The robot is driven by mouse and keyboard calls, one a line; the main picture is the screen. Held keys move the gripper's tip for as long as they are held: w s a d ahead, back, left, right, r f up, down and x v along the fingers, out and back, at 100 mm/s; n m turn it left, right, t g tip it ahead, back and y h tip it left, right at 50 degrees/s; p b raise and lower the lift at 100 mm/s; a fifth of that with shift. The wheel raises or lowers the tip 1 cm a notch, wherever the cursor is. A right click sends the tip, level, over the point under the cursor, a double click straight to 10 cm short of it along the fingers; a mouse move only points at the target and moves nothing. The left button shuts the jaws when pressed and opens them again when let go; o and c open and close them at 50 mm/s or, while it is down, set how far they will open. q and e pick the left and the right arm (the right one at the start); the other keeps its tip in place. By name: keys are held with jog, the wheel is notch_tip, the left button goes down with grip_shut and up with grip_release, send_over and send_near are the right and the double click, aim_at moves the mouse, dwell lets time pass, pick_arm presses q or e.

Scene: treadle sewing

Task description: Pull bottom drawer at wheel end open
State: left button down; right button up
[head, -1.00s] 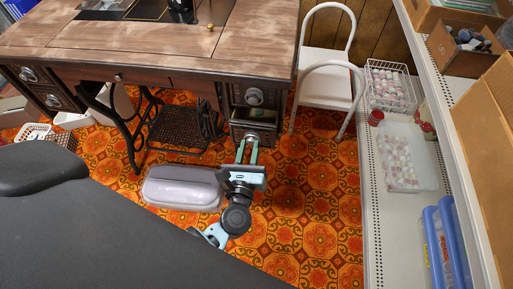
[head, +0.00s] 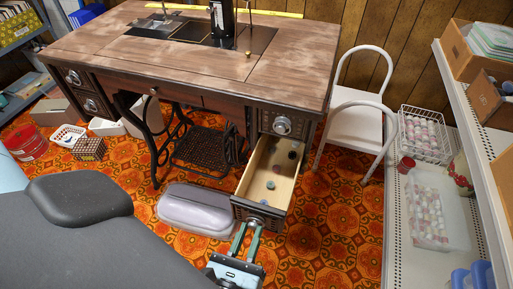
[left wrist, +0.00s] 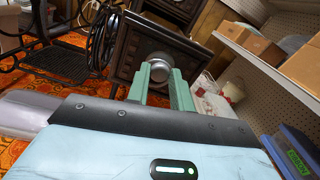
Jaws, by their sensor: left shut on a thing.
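The bottom drawer (head: 266,180) at the right end of the wooden sewing table (head: 130,50) stands pulled well out, and its pale inside shows a few small round items. My left gripper (head: 246,238) is at the drawer's dark front, with its green fingers shut on the round metal knob (left wrist: 159,65). In the left wrist view the fingers (left wrist: 160,88) sit either side of that knob. The upper drawer with a silver knob (head: 282,126) above it is closed. My right gripper is not in view.
A white chair (head: 356,115) stands to the right, beside a shelf (head: 398,235) holding egg-like items. Patterned floor (head: 335,225) is free right of the drawer.

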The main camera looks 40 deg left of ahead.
pick_arm(q)
jog(key=shift+v, duration=0.8)
jog(key=c, duration=1.3)
grip_release()
jog(key=shift+o, duration=0.3)
jog(key=shift+s+d, duration=0.1)
